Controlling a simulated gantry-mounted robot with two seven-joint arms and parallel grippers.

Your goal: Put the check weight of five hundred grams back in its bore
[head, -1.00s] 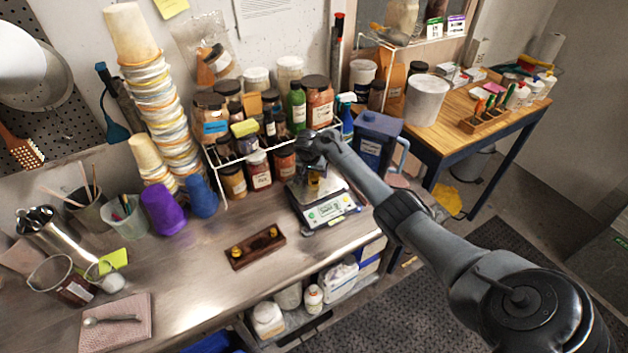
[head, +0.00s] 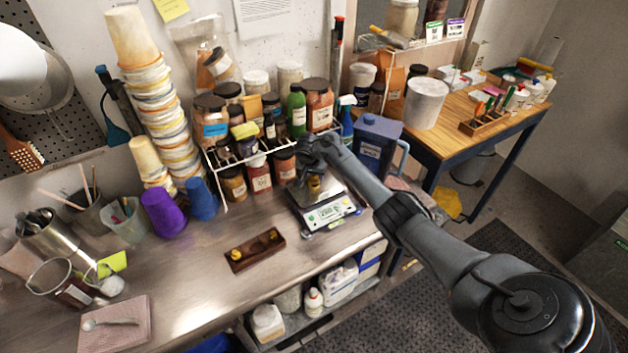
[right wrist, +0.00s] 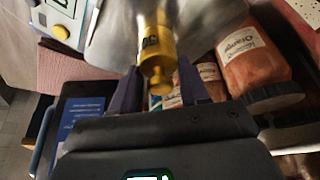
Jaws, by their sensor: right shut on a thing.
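A brass weight (head: 314,184) is at the steel pan of the digital scale (head: 328,213). In the right wrist view the weight (right wrist: 153,40) has a dark marking I cannot read surely, and its knob points towards my gripper. My right gripper (head: 312,168) is shut on the weight, with its fingers (right wrist: 160,88) either side of the knob end. I cannot tell whether the weight touches the pan. A dark wooden block (head: 255,252) lies left of and in front of the scale, with brass pieces near its two ends. My left gripper is out of view.
A white wire rack (head: 222,185) of jars (head: 259,172) stands behind and left of the scale. A blue jug (head: 376,140) stands to its right. Purple (head: 163,211) and blue cups (head: 201,198) stand left. The steel bench around the wooden block is clear.

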